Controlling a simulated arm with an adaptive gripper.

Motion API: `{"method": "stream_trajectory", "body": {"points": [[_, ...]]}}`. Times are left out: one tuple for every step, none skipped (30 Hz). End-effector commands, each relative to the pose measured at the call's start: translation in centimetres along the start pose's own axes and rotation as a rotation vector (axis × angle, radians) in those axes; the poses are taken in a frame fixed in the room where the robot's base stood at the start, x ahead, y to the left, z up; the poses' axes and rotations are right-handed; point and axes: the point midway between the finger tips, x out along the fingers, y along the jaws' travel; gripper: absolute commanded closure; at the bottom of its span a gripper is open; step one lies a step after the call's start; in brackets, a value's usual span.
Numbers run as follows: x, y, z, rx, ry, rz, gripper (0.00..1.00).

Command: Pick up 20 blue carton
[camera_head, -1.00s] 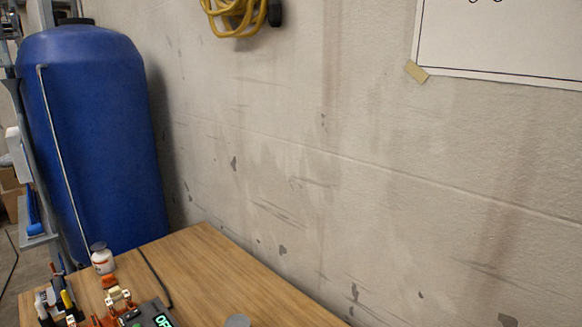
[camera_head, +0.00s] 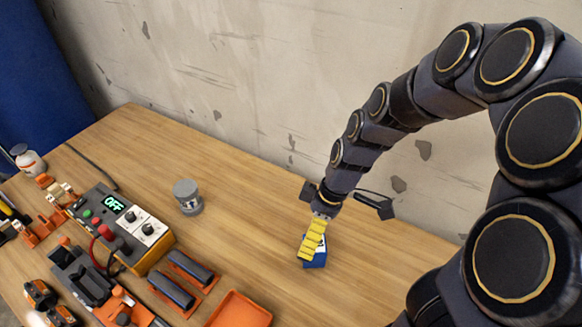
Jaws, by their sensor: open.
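A small blue carton with some white (camera_head: 318,262) is on the wooden table, right of the middle of the head view. My gripper (camera_head: 311,247) points down at it from above. Its yellow ribbed finger part overlaps the carton and hides much of it. The gripper is open. I cannot tell whether the fingers touch the carton or whether it sits between them.
A grey-lidded jar (camera_head: 188,197) stands left of the carton. A control box reading OFF (camera_head: 123,225), orange holders with dark bars (camera_head: 180,282) and an orange tray (camera_head: 240,312) lie at left and front. The wall (camera_head: 250,70) rises behind the table.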

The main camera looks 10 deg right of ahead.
Motion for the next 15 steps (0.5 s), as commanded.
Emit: {"method": "stream_trajectory", "body": {"points": [[1.4,1.5,0.6,-0.052,0.029,-0.001,0.09],[2.1,2.4,0.9,-0.091,0.044,0.002,0.09],[3.0,3.5,1.4,-0.138,0.062,0.016,0.09],[3.6,4.3,1.8,-0.17,0.074,0.026,0.09],[4.2,4.9,2.1,-0.198,0.084,0.033,0.09],[4.8,5.6,2.6,-0.233,0.093,0.044,0.09],[5.3,6.1,3.0,-0.255,0.098,0.052,0.09],[5.8,6.5,3.3,-0.274,0.102,0.06,0.09],[6.2,7.0,3.6,-0.296,0.107,0.069,0.09],[6.4,7.2,3.8,-0.309,0.11,0.074,0.09],[6.6,7.4,4.0,-0.319,0.111,0.077,0.09],[6.9,7.5,4.1,-0.329,0.113,0.08,0.09],[7.1,7.6,4.2,-0.335,0.113,0.081,0.09],[7.4,7.7,4.2,-0.338,0.113,0.081,0.09],[7.8,7.7,4.2,-0.341,0.113,0.082,0.09]]}}
